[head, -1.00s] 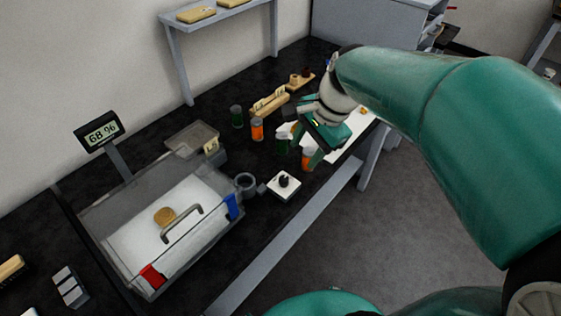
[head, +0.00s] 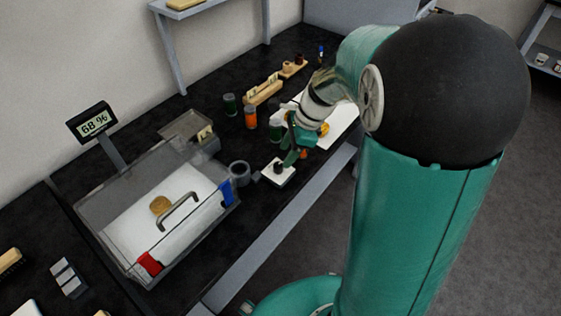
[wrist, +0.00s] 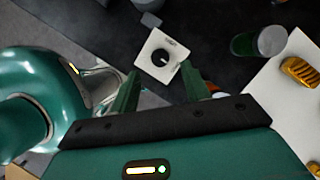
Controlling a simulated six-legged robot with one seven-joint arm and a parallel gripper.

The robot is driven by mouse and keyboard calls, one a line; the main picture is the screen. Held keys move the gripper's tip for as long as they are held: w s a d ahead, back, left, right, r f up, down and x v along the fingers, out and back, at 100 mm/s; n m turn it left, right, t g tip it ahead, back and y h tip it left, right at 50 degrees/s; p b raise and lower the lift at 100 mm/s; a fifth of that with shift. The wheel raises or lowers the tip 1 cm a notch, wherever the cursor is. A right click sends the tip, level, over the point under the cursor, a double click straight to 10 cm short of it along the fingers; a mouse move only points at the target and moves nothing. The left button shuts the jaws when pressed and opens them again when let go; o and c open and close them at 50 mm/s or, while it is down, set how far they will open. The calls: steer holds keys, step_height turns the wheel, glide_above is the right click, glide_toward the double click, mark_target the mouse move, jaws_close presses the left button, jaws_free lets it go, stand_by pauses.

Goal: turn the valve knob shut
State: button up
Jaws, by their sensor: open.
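The valve knob (head: 279,168) is a small black knob on a white square plate (head: 270,177), on the black bench near its front edge. In the wrist view the black knob (wrist: 160,58) has a light pointer mark, and its white plate (wrist: 151,65) carries small lettering too blurred to read. My gripper (head: 290,160) is just beside and above the knob in the head view. In the wrist view its two green fingers (wrist: 160,82) are apart, with the knob ahead of the gap between them and nothing held.
A clear box (head: 225,215) with red and blue latches stands left of the plate, with a grey ring-shaped part (head: 239,171) between. Orange-labelled (head: 251,118) and green (head: 230,104) jars stand behind. A white sheet (head: 340,125) lies to the right.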

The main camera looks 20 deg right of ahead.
mark_target(279, 165)
steer(key=x, duration=0.5)
steer(key=shift+f, duration=0.15)
steer(key=shift+c, duration=0.2)
steer(key=c, duration=1)
